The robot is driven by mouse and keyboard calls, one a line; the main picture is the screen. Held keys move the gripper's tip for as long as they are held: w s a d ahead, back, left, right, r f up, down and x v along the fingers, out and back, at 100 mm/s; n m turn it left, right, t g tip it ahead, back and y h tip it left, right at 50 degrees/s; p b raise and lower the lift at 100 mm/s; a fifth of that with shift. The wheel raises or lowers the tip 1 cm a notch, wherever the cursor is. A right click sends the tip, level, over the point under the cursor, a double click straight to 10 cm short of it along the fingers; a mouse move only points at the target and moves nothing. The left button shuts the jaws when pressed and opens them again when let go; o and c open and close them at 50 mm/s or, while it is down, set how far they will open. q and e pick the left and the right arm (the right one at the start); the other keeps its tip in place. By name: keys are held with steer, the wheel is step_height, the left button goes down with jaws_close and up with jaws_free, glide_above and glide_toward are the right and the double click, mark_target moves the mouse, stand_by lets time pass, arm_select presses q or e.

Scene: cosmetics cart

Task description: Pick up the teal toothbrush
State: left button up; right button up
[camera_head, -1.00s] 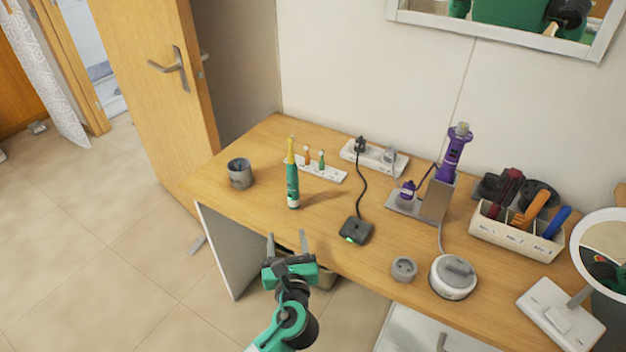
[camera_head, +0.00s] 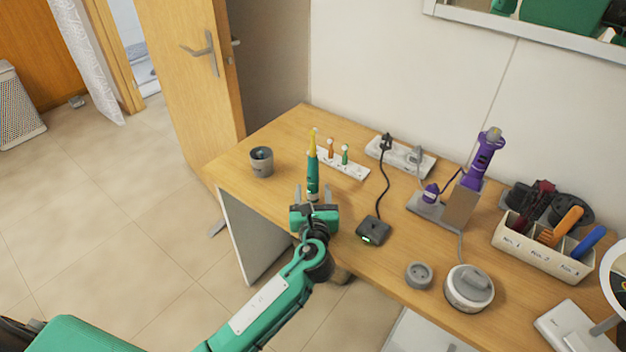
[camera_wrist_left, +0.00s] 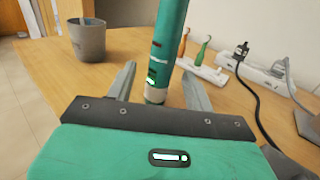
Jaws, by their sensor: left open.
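The teal toothbrush (camera_head: 313,178) stands upright near the front left of the wooden table, with a yellow upper part. My left gripper (camera_head: 312,192) is open right at its lower handle in the head view. In the left wrist view the toothbrush (camera_wrist_left: 168,45) rises between the two open fingers (camera_wrist_left: 157,88), its pale base low between them. I cannot tell whether either finger touches it. My right gripper is not in view.
A grey cup (camera_head: 262,163) stands to the left. Behind is a white holder (camera_head: 352,170) with small brush heads. A black charger (camera_head: 373,231) with a cord lies to the right. Further right are a purple device (camera_head: 483,158) and a compartment box (camera_head: 540,252).

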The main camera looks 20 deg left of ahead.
mark_target(313, 190)
arm_select(q)
steer(key=x, duration=0.2)
steer(key=shift+w+a+f, duration=0.1)
steer(key=shift+w+f, duration=0.05)
steer(key=shift+w, duration=0.15)
steer(key=shift+w+a, duration=0.1)
steer(key=shift+w, duration=0.15)
steer(key=c, duration=1.1)
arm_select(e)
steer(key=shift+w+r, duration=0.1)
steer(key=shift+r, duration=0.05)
